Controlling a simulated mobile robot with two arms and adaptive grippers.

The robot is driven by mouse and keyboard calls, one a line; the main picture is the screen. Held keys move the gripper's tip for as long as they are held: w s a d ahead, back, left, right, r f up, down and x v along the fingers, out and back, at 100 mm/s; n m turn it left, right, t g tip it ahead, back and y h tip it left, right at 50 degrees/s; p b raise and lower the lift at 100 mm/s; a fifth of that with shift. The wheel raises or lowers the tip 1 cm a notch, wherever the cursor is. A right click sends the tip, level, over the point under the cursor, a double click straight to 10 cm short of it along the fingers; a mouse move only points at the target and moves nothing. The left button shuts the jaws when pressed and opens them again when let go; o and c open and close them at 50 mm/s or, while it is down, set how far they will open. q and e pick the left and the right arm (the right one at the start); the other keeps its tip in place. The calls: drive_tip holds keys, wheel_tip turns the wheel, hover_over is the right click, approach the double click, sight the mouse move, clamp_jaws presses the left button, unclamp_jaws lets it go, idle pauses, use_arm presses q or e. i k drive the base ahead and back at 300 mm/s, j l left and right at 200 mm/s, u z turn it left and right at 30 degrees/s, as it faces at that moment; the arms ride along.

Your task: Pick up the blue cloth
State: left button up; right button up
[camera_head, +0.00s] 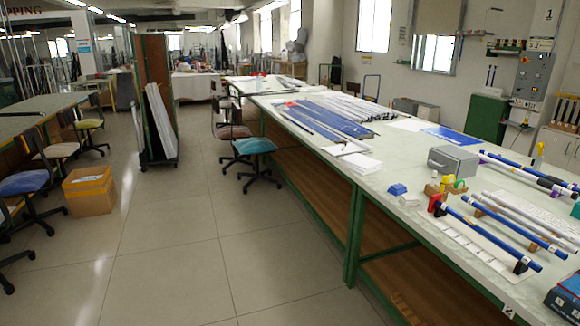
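A small blue item (397,189) that looks like the folded blue cloth lies on the long work table (400,170), near its front edge. It is small in the picture, so I cannot be sure of its material. A flat blue sheet (450,136) lies farther back on the same table; I cannot tell whether it is cloth. Neither of my grippers shows in the head view, and nothing is seen touching the blue item.
A blue-seated chair (255,146) stands by the table. A cardboard box (89,190) sits left; the floor (180,260) between is clear.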

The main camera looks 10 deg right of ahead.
sight(397, 190)
drive_tip(key=i+j+z, duration=0.1)
drive_tip(key=i+z, duration=0.3)
drive_tip(key=i, duration=1.7)
